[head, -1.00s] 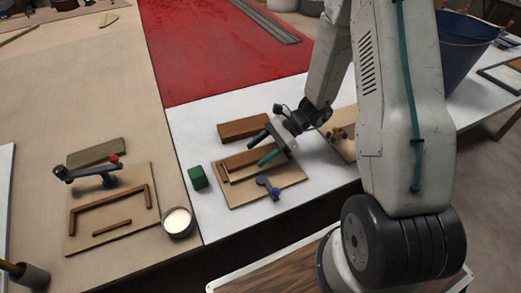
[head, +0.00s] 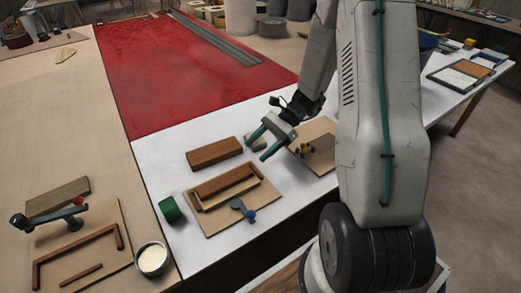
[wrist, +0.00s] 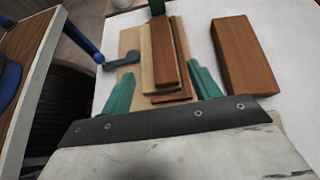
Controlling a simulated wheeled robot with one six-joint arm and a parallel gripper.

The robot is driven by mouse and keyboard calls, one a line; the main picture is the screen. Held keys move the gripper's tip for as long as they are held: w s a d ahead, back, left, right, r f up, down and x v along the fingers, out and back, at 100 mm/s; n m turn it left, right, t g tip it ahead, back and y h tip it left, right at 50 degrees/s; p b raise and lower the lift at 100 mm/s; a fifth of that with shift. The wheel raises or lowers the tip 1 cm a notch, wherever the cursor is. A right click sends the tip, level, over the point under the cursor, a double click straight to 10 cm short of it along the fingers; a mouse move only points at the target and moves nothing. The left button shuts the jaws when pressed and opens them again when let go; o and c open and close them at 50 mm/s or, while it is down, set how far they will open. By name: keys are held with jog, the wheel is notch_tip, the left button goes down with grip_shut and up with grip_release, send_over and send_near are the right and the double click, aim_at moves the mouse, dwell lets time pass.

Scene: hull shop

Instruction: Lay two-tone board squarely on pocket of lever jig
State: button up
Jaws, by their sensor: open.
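The lever jig (head: 262,203) is a light wooden base with brown fence strips and a lever with a blue knob (head: 250,214). What seems to be the two-tone board (head: 222,181), red-brown beside a pale strip, lies in its pocket; it also shows in the wrist view (wrist: 161,55). It looks roughly parallel to the fence, but I cannot tell whether it is fully seated. My gripper (head: 259,146) is open and empty, raised above the table up and right of the jig. In the wrist view its green fingers (wrist: 162,72) stand apart, the board seen between them.
A red-brown block (head: 214,152) lies behind the jig. A green piece (head: 170,209) stands left of it. Another jig (head: 324,160) lies to the right. On the left bench are a red-knobbed lever jig (head: 77,201), a grey-brown board (head: 57,196) and a white-filled cup (head: 151,260).

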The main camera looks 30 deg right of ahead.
jog(key=s+a+r+n+h, duration=0.3)
jog(key=s+r+n+h, duration=0.3)
jog(key=s+r+n, duration=0.3)
jog(key=s+a+r+n+t+h, duration=0.1)
jog(key=s+a+r+n+h, duration=0.3)
jog(key=s+r, duration=0.9)
jog(key=n+h, duration=0.2)
jog(key=n, duration=0.2)
jog(key=shift+r+n+t, duration=0.3)
jog(key=shift+r+n, duration=0.05)
jog(key=shift+n, duration=0.05)
